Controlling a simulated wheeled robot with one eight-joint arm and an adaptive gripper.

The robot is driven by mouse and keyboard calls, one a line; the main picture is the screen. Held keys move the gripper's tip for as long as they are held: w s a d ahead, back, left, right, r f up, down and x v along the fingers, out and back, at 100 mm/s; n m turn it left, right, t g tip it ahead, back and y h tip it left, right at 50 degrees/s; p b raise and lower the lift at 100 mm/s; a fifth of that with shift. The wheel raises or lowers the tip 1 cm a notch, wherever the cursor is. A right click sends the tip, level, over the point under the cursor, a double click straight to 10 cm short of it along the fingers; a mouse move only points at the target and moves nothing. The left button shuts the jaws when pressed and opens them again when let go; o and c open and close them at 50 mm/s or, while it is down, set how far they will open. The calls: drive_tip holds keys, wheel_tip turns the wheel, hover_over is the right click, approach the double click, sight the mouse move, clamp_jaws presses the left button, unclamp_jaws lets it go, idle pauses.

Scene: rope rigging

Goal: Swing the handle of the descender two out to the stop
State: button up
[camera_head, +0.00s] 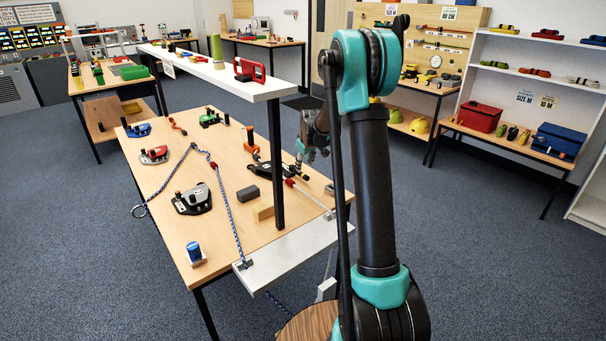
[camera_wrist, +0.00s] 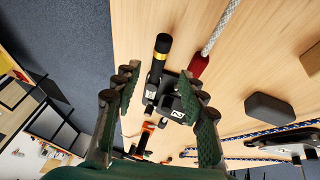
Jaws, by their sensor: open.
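The black descender (camera_wrist: 177,110) with a white label, which looks like a 2 turned sideways, lies on the table under my gripper. Its black handle (camera_wrist: 158,66) has a yellow band and sticks out towards the top of the wrist view. In the head view the descender (camera_head: 266,171) lies near the table's right edge, with the handle's yellow band just below my gripper (camera_head: 312,147). In the wrist view my gripper (camera_wrist: 160,78) is open, with one green-padded finger on either side of the handle in the picture. I cannot see either finger touching it.
A white rope with a red end (camera_wrist: 198,66) lies right beside the descender. A dark block (camera_wrist: 268,107) and a wooden block (camera_head: 263,210) lie nearby. An orange device (camera_head: 250,142) stands behind it. A raised white shelf (camera_head: 215,68) on a black post crosses above the table.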

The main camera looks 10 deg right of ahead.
sight(303, 174)
drive_tip(key=x, duration=0.7)
drive_tip(key=shift+f, duration=0.15)
clamp_jaws()
